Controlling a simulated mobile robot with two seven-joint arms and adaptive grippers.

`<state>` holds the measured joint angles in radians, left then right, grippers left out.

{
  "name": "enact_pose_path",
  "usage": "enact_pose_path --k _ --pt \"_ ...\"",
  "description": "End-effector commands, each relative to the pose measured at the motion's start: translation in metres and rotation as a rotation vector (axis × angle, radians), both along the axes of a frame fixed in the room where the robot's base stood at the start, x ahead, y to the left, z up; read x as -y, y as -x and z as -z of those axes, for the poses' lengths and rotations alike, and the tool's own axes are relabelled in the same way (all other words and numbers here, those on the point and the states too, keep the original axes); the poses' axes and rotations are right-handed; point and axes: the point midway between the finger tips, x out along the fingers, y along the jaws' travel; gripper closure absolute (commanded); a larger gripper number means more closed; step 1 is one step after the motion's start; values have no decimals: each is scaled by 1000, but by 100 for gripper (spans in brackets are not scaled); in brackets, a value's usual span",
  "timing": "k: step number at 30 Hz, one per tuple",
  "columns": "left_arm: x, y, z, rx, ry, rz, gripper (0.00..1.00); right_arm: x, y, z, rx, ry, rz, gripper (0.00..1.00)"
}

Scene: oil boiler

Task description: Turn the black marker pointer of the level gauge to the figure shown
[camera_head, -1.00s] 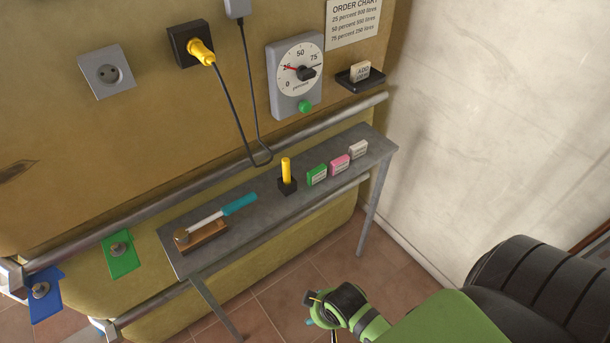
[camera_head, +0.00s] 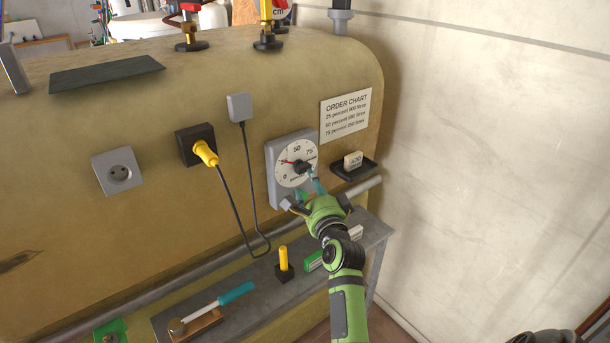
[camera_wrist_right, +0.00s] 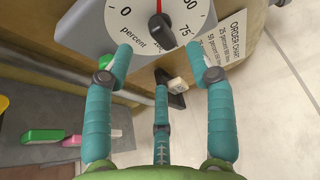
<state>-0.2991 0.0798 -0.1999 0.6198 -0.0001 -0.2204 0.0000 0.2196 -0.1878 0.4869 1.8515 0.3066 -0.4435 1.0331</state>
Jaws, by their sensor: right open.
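The level gauge (camera_head: 271,177) is a grey box on the tank with a white dial marked in percent. Its thin red needle (camera_head: 289,161) points near 25. The black marker pointer (camera_head: 302,167) sits at the dial's centre; its exact heading is hard to read here. In the right wrist view the black marker (camera_wrist_right: 160,28) lies beyond the fingertips. My right gripper (camera_head: 308,190) is open and empty just in front of the dial's lower part. Its teal fingers (camera_wrist_right: 158,62) are spread below the marker, apart from it. My left gripper is out of view.
An order chart (camera_head: 345,115) pairs 25, 50 and 75 percent with 800, 550 and 250 litres. A tile (camera_head: 353,160) reading "ADD", its lower line unclear, stands in a black tray (camera_head: 367,169). A yellow plug (camera_head: 205,153) with cable hangs left. A shelf (camera_head: 250,304) lies below.

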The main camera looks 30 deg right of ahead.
Motion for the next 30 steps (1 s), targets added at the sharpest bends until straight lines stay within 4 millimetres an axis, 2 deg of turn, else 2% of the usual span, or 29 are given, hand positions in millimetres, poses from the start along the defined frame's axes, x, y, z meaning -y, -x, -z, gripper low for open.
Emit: enact_pose_path --k 12,18,25,26,27,30 --pt "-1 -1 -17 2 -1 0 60 16 -51 -2 -4 7 -2 44" --pt "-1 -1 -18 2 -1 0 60 19 -59 0 -4 7 -2 44" --pt "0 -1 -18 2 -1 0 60 19 -60 0 -5 8 -2 44" --pt "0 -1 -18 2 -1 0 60 19 -60 0 -5 8 -2 48" --pt "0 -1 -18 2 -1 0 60 19 -60 0 -5 8 -2 64" --pt "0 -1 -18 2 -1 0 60 19 -60 0 -5 8 -3 100"
